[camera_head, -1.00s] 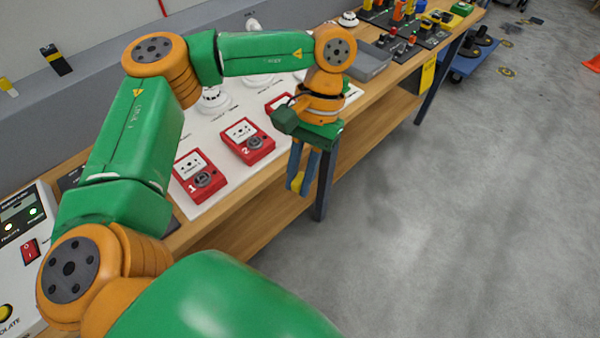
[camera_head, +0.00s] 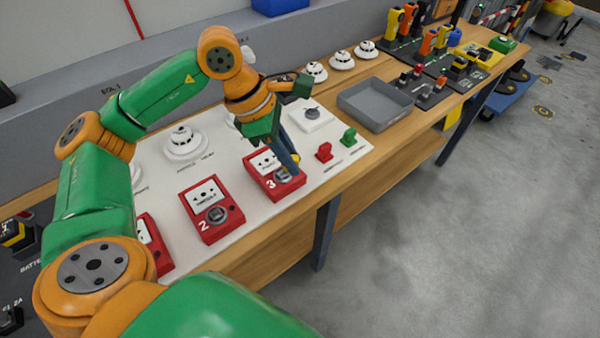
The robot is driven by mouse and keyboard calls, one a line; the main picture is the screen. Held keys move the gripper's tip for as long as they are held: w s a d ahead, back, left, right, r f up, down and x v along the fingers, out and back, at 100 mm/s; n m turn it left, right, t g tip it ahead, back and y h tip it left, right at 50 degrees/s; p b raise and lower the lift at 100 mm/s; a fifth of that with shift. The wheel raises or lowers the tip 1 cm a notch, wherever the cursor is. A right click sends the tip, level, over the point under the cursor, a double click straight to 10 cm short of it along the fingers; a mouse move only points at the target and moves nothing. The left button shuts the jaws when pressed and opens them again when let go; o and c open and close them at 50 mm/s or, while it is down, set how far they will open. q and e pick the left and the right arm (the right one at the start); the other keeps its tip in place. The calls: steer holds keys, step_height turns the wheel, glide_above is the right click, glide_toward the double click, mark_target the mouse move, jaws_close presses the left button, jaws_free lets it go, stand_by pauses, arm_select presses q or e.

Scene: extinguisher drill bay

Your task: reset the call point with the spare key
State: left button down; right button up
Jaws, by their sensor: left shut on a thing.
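Three red call points are on a white board on the bench: call point 3 (camera_head: 262,166), call point 2 (camera_head: 207,205) and one at the left (camera_head: 148,245), partly hidden behind my arm. My left gripper (camera_head: 289,162) points down at the lower part of call point 3. It is shut on a small yellow thing (camera_head: 296,159), probably the spare key, mostly hidden by the fingers. Whether it touches the call point I cannot tell. My right gripper is out of view.
The white board (camera_head: 250,219) also carries a detector (camera_head: 184,142) and a square white unit (camera_head: 312,115). A grey tray (camera_head: 375,104) stands to the right. Several detectors and racks of coloured devices stand farther along the bench. The floor in front is clear.

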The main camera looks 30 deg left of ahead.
mark_target(283, 176)
arm_select(q)
steer(key=a+n+b, duration=0.1)
steer(key=n, duration=0.1)
steer(key=w+a+n+t+y+b, duration=0.1)
steer(key=n, duration=0.2)
steer(key=w+a+f+n+t+y, duration=0.1)
steer(key=n, duration=0.2)
steer(key=shift+a+f+b, duration=0.1)
steer(key=shift+a+b, duration=0.3)
step_height(283, 176, down, 4)
steer(key=b, duration=0.3)
steer(key=shift+b, duration=0.3)
steer(key=shift+w+d, duration=0.1)
steer(key=shift+w, duration=0.05)
stand_by(1.0)
steer(key=shift+f+b, duration=0.55)
steer(key=shift+b, duration=0.1)
stand_by(0.4)
